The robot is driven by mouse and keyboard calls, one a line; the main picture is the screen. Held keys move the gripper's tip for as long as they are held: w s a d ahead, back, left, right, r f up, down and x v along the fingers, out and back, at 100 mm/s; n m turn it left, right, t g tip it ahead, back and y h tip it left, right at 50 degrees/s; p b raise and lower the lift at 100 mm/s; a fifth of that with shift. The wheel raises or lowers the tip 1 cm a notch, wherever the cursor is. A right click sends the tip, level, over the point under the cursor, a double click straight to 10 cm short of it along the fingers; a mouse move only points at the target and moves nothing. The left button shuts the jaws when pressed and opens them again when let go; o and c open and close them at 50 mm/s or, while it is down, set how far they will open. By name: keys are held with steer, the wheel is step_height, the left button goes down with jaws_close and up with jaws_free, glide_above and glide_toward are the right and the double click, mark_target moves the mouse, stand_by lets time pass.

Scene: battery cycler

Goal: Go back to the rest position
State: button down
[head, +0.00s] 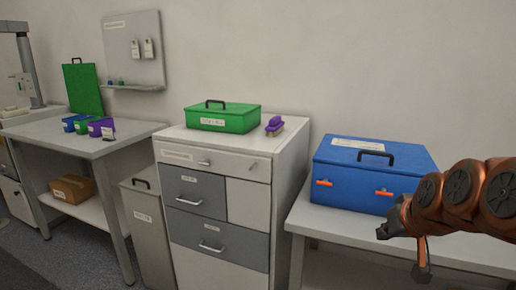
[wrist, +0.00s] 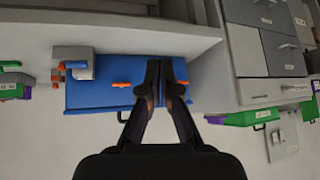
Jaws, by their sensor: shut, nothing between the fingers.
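My gripper (wrist: 166,78) shows in the wrist view with its two dark fingers together and nothing between them. Beyond the fingertips is the blue case (wrist: 100,92), which has orange latches and a black handle. In the head view the blue case (head: 372,170) sits closed on a light bench at the right. My copper and black arm reaches in from the right edge, in front of the case's right end. From these views I cannot tell whether the gripper touches the case.
A drawer cabinet (head: 222,205) stands in the middle, with a green case (head: 222,117) and a purple-handled brush (head: 274,125) on top. A grey bin (head: 147,225) stands left of it. The left table (head: 95,145) holds small colored bins. Grey devices (wrist: 75,62) sit beside the blue case.

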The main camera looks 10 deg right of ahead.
steer(key=s+a+f+n+g+y+b, duration=0.25)
steer(key=s+a+f+g, duration=0.45)
steer(key=a+f, duration=0.65)
steer(key=s+a+f+g+h+b, duration=0.1)
steer(key=s+a+f+g, duration=0.1)
steer(key=s+f, duration=0.35)
steer(key=s+a+f+g+h+b, duration=0.1)
steer(key=s+a+f+g+b, duration=0.15)
steer(key=s, duration=0.65)
step_height(320, 180, up, 25)
steer(key=t+p, duration=0.1)
steer(key=p, duration=2.3)
steer(key=shift+s+d+t+p, duration=0.3)
steer(key=shift+s+t+p, duration=0.05)
steer(key=shift+s, duration=0.1)
steer(key=shift+y, duration=0.25)
